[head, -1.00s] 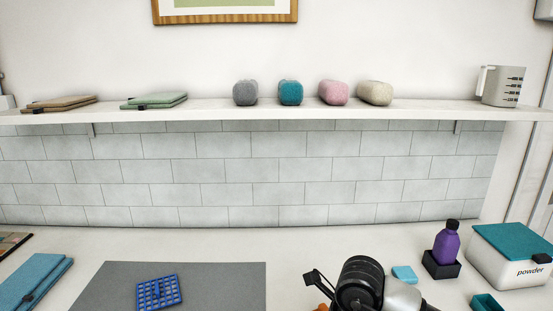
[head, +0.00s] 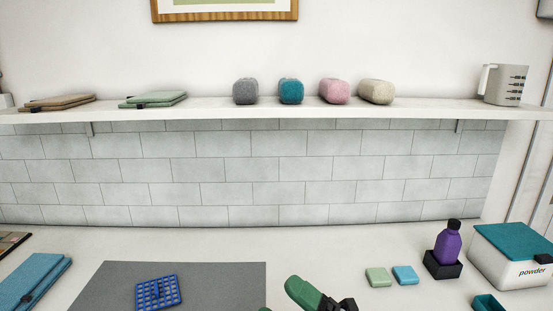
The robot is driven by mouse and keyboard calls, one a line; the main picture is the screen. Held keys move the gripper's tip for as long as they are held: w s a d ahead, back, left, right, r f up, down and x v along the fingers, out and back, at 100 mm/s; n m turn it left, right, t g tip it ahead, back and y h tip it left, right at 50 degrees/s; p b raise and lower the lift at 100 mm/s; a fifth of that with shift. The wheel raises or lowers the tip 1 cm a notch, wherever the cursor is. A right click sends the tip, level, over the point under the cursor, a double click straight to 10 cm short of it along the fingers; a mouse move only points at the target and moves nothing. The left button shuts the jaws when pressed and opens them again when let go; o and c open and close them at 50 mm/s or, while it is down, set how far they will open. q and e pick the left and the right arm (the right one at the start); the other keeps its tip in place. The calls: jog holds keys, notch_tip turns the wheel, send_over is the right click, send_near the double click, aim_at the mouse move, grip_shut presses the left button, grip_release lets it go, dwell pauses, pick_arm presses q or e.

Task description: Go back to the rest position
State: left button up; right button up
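A blue grid (head: 158,291) lies on the grey mat (head: 225,285). A green block (head: 378,277) and a blue block (head: 405,275) lie near a purple bottle (head: 448,246) in a black holder and a powder box (head: 512,258). Blue folded cloth (head: 35,280) lies left.

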jog(key=w+d+f+m+t+h, duration=0.25)
jog(key=d+m+t+h, duration=0.25)
jog(key=m+h, duration=0.35)
jog(key=w+d+f+m+t+h, duration=0.2)
jog(key=d+f+m+t+h, duration=0.25)
jog(key=m+h, duration=0.35)
jog(key=s+d+f+m+g+h, duration=0.5)
jog(key=d+f+m+g, duration=0.25)
jog(key=f, duration=0.45)
jog(key=s+d+f+m+g, duration=0.1)
jog(key=s+f+g, duration=0.4)
jog(key=s, duration=0.3)
jog(key=s+d+f+g, duration=0.2)
jog(key=s+f+g, duration=0.3)
jog(key=s, duration=0.3)
notch_tip(320, 180, down, 24)
jog(key=g, duration=0.1)
jog(key=s+d+f+g, duration=0.1)
jog(key=s+d+f, duration=0.1)
jog(key=s+f, duration=1.4)
notch_tip(320, 180, down, 2)
jog(key=shift+s+d, duration=0.25)
jog(key=shift+s, duration=0.15)
